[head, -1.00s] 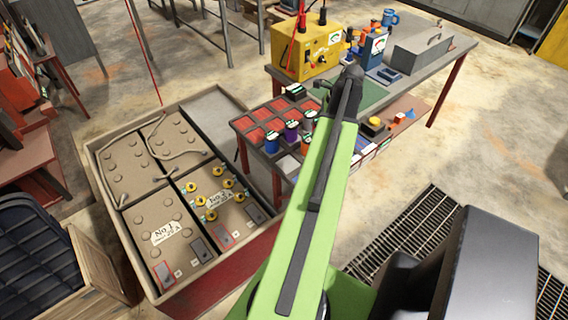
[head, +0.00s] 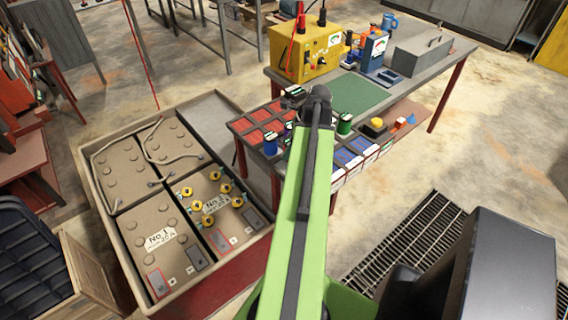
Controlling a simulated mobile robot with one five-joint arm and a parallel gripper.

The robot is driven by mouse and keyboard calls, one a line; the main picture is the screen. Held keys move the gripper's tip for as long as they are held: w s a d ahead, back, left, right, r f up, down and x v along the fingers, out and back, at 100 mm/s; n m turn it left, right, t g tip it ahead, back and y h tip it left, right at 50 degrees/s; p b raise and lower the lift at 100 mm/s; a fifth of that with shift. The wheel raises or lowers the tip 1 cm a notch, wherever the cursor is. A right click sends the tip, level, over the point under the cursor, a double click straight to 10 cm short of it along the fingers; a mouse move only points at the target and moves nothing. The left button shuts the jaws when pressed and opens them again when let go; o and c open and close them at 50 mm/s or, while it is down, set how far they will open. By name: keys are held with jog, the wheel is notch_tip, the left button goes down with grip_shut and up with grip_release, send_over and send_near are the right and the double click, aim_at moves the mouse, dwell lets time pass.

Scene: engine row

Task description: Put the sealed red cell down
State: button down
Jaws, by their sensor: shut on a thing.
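My gripper (head: 318,104) is at the far end of my green arm, over the near left part of the workbench, by the red-slotted tray (head: 262,122). My wrist and arm hide its fingers and most of what it is shut on, so I cannot make out the red cell's body or seal. The tray has several red squares. A blue cell (head: 270,144) stands at its front edge. A dark cell top with a pale label (head: 293,91) shows just left of my wrist. A green cell (head: 344,124) stands right of my arm.
A green mat (head: 357,94) lies bare. Blue and red slots (head: 350,160) lie right of my arm. A crate of batteries (head: 265,238) stands at left.

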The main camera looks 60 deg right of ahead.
jog(key=shift+w+a+f, duration=0.15)
jog(key=shift+w+f, duration=0.25)
jog(key=shift+w, duration=0.3)
notch_tip(320, 180, down, 4)
jog(key=b, duration=0.4)
jog(key=shift+f+b, duration=0.15)
jog(key=shift+b, duration=0.15)
jog(key=shift+r, duration=0.25)
jog(key=shift+f, duration=0.2)
jog(key=c, duration=0.6)
grip_release()
jog(key=p+v, duration=1.1)
jog(key=shift+r, duration=0.35)
jog(key=shift+s+r+p, duration=0.3)
jog(key=shift+r+p, duration=0.1)
jog(key=shift+f, duration=0.1)
